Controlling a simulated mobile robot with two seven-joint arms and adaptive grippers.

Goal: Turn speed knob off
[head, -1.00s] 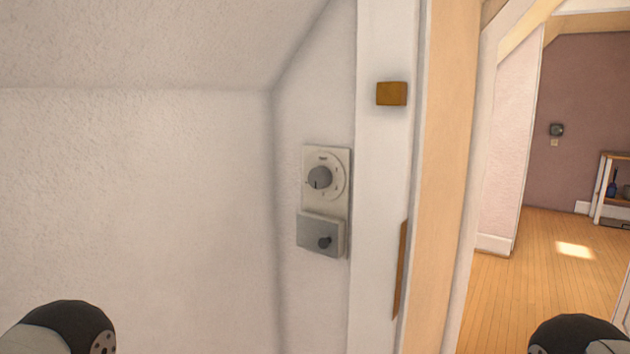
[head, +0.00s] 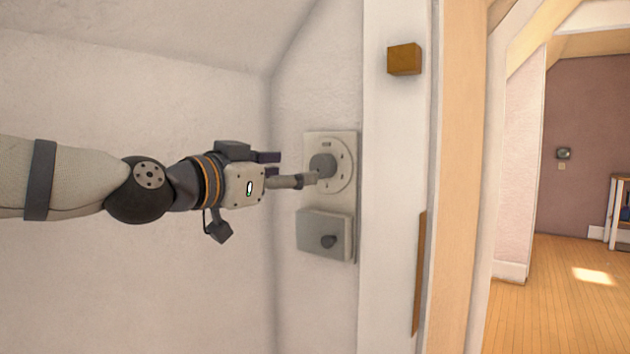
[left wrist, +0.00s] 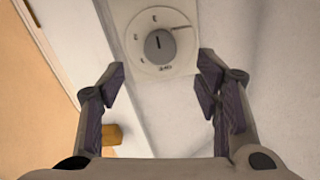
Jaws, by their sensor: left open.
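The speed knob is a round grey knob (head: 323,165) on a pale square plate (head: 346,143) on the wall. In the left wrist view the knob (left wrist: 159,45) sits ahead between the fingers, with a pointer line on it and marks on the dial around it. My left gripper (head: 292,170) comes in from the left, its fingertips close to the knob. In the left wrist view the left gripper (left wrist: 160,78) is open, with a finger on either side below the knob and nothing between them. One finger partly overlaps the knob in the head view. My right gripper is not in view.
A brown block (head: 404,59) sticks out from the white door trim. The doorway to the right opens onto a room with a wooden floor (head: 560,300).

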